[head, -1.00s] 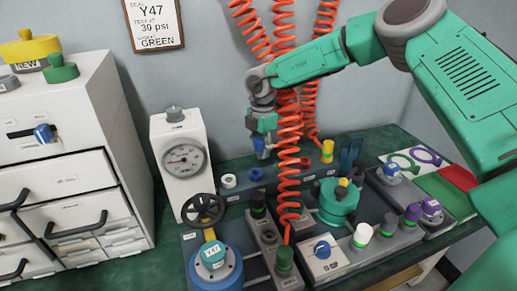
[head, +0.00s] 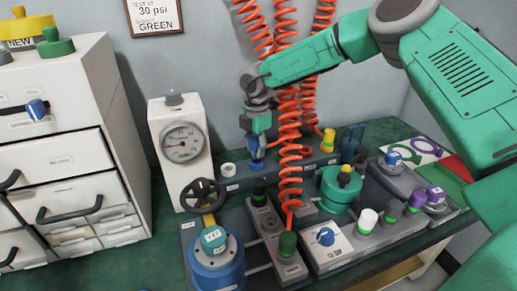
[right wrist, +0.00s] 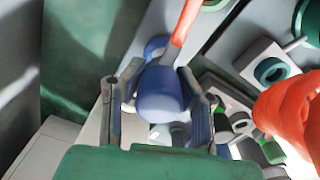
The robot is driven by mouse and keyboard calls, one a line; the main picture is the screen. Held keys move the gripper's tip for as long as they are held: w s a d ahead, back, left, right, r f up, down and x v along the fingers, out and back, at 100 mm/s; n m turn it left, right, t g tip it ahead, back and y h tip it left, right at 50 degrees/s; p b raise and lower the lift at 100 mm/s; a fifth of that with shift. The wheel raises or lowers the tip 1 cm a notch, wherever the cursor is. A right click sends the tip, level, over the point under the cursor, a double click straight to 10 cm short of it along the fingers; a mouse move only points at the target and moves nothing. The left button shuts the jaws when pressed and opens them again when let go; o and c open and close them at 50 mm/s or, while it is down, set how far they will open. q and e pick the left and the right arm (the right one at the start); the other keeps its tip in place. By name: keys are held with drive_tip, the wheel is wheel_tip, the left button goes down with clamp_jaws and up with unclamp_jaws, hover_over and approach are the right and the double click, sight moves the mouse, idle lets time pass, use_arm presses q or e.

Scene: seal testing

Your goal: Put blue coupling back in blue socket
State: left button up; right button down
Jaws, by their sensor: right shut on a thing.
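My right gripper (head: 257,146) reaches down from the arm at the upper right and is shut on the blue coupling (head: 256,154). In the right wrist view the blue coupling (right wrist: 160,95) sits between the two fingers. The blue socket (right wrist: 156,44) shows as a blue ring just beyond the coupling in that view. In the head view the coupling is right over the socket's place on the rear strip and mostly hides it. I cannot tell whether they touch. My left gripper is not in view.
A white socket (head: 228,170) is left of the coupling. Coiled orange hoses (head: 290,130) hang close to its right. A gauge box (head: 181,142) and black handwheel (head: 203,195) stand at left. A teal pot (head: 338,195) and several coloured knobs fill the right.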

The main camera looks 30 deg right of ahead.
drive_tip(key=shift+a+r, duration=0.2)
drive_tip(key=shift+a, duration=0.4)
drive_tip(key=shift+d+f+p, duration=0.3)
drive_tip(key=shift+d+p, duration=0.15)
drive_tip(key=shift+d, duration=0.1)
drive_tip(key=shift+a+r, duration=0.15)
drive_tip(key=shift+a, duration=0.35)
drive_tip(key=shift+a+r, duration=0.1)
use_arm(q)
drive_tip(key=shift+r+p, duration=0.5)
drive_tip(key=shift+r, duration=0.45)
use_arm(e)
drive_tip(key=shift+d, duration=0.85)
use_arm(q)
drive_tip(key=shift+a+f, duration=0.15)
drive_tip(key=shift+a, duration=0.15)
use_arm(e)
drive_tip(key=shift+a, duration=0.3)
drive_tip(key=shift+d+f, duration=0.3)
drive_tip(key=shift+f, duration=0.15)
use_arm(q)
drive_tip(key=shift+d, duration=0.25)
use_arm(e)
drive_tip(key=shift+f, duration=0.1)
